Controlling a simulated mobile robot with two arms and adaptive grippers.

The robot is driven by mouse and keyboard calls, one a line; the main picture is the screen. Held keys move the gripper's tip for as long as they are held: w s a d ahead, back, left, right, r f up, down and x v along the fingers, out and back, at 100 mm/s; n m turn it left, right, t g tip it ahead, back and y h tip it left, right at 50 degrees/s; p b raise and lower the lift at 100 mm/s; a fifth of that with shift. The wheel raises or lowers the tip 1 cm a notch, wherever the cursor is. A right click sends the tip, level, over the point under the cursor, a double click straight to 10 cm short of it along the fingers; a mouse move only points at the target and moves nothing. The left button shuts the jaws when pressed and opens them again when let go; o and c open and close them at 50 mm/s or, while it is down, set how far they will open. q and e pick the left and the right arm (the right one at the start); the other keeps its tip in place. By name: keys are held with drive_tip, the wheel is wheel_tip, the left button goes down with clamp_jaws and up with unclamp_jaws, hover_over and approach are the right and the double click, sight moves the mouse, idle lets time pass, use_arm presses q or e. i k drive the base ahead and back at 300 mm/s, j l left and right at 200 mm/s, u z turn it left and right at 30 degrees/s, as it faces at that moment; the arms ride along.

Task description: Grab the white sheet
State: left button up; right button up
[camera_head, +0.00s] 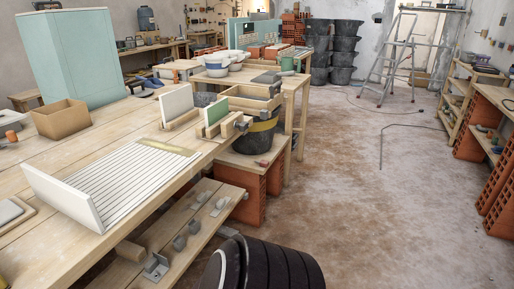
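A white sheet (177,101) stands upright in a slotted wooden holder on the workbench, left of a smaller green sheet (216,112) in a similar holder. Another white panel (62,197) stands tilted at the bench's near left, at the end of a slatted white rack (130,180). I cannot tell which white one the task names. Neither of my grippers is in view.
A wooden box (61,119) and tall pale green panels (72,58) stand on the workbench (30,165). A black bucket (258,139) stands beyond its end. A black ribbed round thing (268,265) is at the bottom. The floor (370,190) at right is mostly clear.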

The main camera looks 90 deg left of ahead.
sight(98, 196)
drive_tip(key=u, duration=3.9)
